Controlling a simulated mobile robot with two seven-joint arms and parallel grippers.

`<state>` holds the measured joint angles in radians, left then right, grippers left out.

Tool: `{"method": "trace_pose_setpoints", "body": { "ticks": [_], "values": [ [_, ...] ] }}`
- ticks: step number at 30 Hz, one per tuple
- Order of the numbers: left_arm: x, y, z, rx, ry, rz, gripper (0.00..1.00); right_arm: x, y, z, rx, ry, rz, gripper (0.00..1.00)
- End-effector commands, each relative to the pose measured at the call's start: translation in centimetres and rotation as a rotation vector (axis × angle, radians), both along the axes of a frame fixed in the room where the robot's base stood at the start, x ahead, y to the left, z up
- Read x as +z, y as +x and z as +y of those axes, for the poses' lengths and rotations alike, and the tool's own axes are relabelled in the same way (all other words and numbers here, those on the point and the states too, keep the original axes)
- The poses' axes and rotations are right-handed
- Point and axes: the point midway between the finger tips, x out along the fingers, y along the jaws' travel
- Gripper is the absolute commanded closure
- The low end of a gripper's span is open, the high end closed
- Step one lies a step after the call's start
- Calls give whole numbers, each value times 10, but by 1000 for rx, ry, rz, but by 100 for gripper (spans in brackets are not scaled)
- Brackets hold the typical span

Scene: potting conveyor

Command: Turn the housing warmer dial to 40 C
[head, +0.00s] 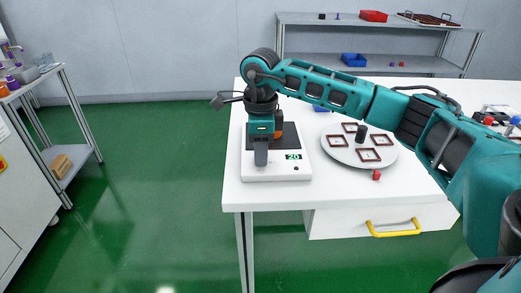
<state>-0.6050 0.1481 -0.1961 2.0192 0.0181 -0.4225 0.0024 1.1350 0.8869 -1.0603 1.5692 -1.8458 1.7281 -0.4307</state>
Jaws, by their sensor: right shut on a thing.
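The housing warmer is a white box (297,177) with a dark top plate (291,139), at the left end of the white table. Its small display (293,156) reads 20 in green. My right gripper (261,163) points down over the front left of the warmer, with its fingers shut. It is shut at the place of the dial, which the fingers hide, so I cannot see the dial's pointer or marks. An orange thing (279,124) shows partly behind the gripper, over the dark plate. My left gripper is not in view.
A round grey tray (339,152) with several dark red square frames and a black cylinder (361,133) lies right of the warmer. A drawer with a yellow handle (397,230) is below. The floor to the left is clear.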

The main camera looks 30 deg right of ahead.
Motion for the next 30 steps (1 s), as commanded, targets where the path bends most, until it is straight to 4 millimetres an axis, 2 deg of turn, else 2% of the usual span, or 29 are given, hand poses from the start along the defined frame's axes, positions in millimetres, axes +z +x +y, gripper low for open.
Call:
{"method": "trace_pose_setpoints", "body": {
  "ticks": [3, 14, 20, 30],
  "values": [
    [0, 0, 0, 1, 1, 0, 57, 0, 0, 0, 1, 1, 1, 100],
    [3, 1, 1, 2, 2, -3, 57, 1, 0, 0, -49, 1, 2, 100],
    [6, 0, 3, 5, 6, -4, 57, 1, 0, 0, -169, 2, 2, 100],
    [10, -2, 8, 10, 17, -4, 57, 2, 0, 0, -479, 1, 3, 100]
  ]
}}
